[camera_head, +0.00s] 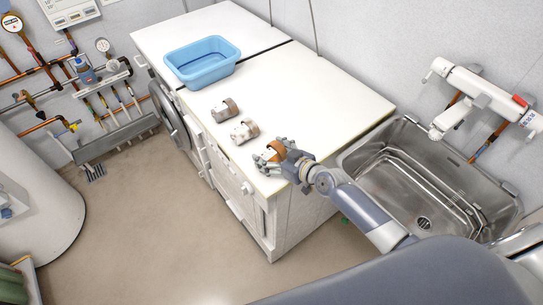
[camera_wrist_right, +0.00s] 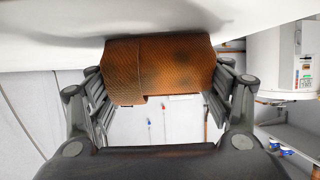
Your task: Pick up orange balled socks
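The orange balled socks (camera_head: 275,151) are at the near right corner area of the white countertop. In the right wrist view the brown-orange knitted bundle (camera_wrist_right: 165,68) fills the space between the fingers. My right gripper (camera_head: 275,155) is around the socks, with one finger at each end. The right wrist view shows both fingertips (camera_wrist_right: 160,85) against the bundle's sides, with no visible gap. Whether the socks rest on the countertop or are slightly above it is hard to tell. My left gripper is not in view.
Two whitish-brown balled socks (camera_head: 244,132) (camera_head: 225,110) lie on the countertop (camera_head: 325,90) further left. A blue basin (camera_head: 202,62) stands behind them. A metal sink (camera_head: 425,180) with a white tap (camera_head: 485,95) is to the right. Open floor (camera_head: 165,215) lies left of the counter.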

